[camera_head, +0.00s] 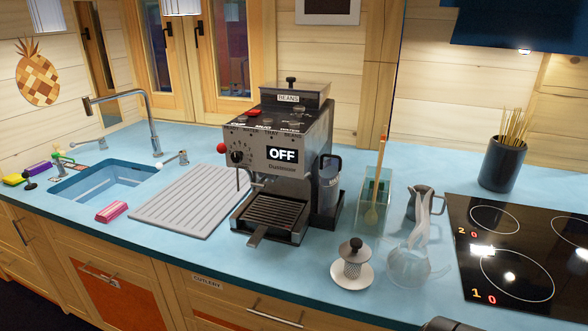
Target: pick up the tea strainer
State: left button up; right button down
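The tea strainer (352,268) looks like a small mesh cylinder with a dark round knob on top. It stands upright on a white saucer (343,283) near the front edge of the blue counter, in front of the coffee machine and left of a clear glass teapot (408,268). Neither of my grippers can be made out. A dark rounded shape (452,325) is cut off by the bottom edge, right of the saucer; I cannot tell what it is.
The coffee machine (282,160) stands behind and left. A glass container with a wooden spoon (372,195), a metal pitcher (425,203), a black hob (510,250) and a dark pot of sticks (502,165) are behind or right. The counter left of the saucer is clear.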

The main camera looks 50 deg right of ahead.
aim_at(355, 252)
jog(key=z, duration=1.9)
jog(key=k+l+u, duration=0.1)
jog(key=l+u, duration=0.15)
jog(key=l, duration=0.25)
